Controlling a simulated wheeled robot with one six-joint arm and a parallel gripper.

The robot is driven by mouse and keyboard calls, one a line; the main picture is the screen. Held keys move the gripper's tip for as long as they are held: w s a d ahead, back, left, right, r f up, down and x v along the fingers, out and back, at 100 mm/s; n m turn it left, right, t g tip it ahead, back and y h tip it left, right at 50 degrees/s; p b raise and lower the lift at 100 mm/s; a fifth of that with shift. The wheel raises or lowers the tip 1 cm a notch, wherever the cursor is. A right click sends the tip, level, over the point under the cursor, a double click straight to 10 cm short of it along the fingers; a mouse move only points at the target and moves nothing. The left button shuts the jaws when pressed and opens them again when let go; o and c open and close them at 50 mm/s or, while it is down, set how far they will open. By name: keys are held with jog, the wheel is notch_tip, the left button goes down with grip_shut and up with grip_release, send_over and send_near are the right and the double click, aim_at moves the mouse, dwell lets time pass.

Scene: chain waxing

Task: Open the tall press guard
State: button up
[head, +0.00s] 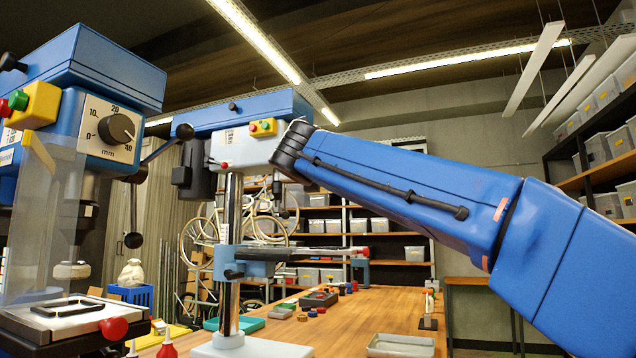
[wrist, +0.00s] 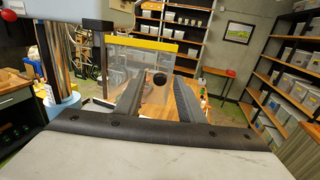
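In the wrist view, a clear guard panel (wrist: 124,62) with a yellow top strip (wrist: 142,43) stands upright ahead of my gripper (wrist: 158,90). A round black knob (wrist: 159,79) on the panel shows between my two fingers. My fingers are apart with nothing held; I cannot tell whether they touch the panel. The press's bright column (wrist: 58,45) is at the left. In the head view, a tall blue-topped press (head: 236,150) stands at mid-picture. My arm reaches to its head from the right, and my gripper and that press's guard are hidden there.
A nearer blue press (head: 105,70) with a clear guard (head: 38,215) and ball-ended levers fills the left of the head view. The wooden bench (head: 385,310) holds small parts and a tray (head: 400,346). Shelves with bins (head: 400,250) stand behind.

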grip_shut()
jog(key=shift+s+a, duration=0.1)
